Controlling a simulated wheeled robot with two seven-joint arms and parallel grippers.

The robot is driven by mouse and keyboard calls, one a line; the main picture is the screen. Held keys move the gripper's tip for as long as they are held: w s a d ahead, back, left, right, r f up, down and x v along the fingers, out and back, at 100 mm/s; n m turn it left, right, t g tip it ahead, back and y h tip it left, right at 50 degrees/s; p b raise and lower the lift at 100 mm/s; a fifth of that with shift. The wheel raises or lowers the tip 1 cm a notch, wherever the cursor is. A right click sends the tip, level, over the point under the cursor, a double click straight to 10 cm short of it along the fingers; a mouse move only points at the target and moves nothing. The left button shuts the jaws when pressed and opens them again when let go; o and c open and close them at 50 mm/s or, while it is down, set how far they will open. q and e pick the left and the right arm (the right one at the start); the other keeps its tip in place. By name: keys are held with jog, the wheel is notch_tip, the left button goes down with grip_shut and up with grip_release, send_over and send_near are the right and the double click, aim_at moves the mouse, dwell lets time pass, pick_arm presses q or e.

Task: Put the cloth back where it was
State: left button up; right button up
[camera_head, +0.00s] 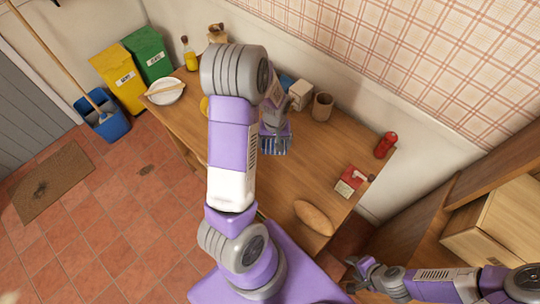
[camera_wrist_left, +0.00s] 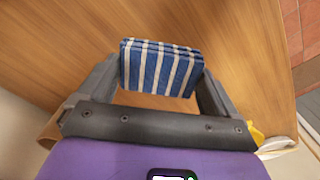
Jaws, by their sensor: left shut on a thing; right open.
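The cloth (camera_head: 275,146) is folded and blue with pale stripes. In the head view its lower part shows below my left gripper (camera_head: 274,130), over the wooden table (camera_head: 345,140); the rest is hidden by my arm. In the left wrist view the cloth (camera_wrist_left: 160,70) sits between the two fingers of my left gripper, which is shut on it. Wood table surface lies beyond it; I cannot tell whether the cloth touches it. My right gripper (camera_head: 353,274) is open and empty at the lower right, off the table's near end.
A cup (camera_head: 322,107), a white box (camera_head: 301,94) and a blue item (camera_head: 287,80) stand behind the cloth. A red bottle (camera_head: 385,146), a red-and-white box (camera_head: 350,178) and bread (camera_head: 313,217) are at the right. A plate (camera_head: 165,92) is at the left. Mid-table is clear.

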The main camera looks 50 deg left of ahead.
pick_arm(q)
jog(key=w+d+r+n+b, duration=0.15)
jog(key=w+b, duration=0.45)
jog(key=w, duration=0.6)
jog(key=shift+m, duration=0.25)
notch_tip(320, 180, down, 9)
jog(key=shift+a+f+b, duration=0.15)
jog(key=shift+b, duration=0.6)
jog(key=shift+f, duration=0.1)
jog(key=o, duration=0.6)
jog(key=shift+o, duration=0.4)
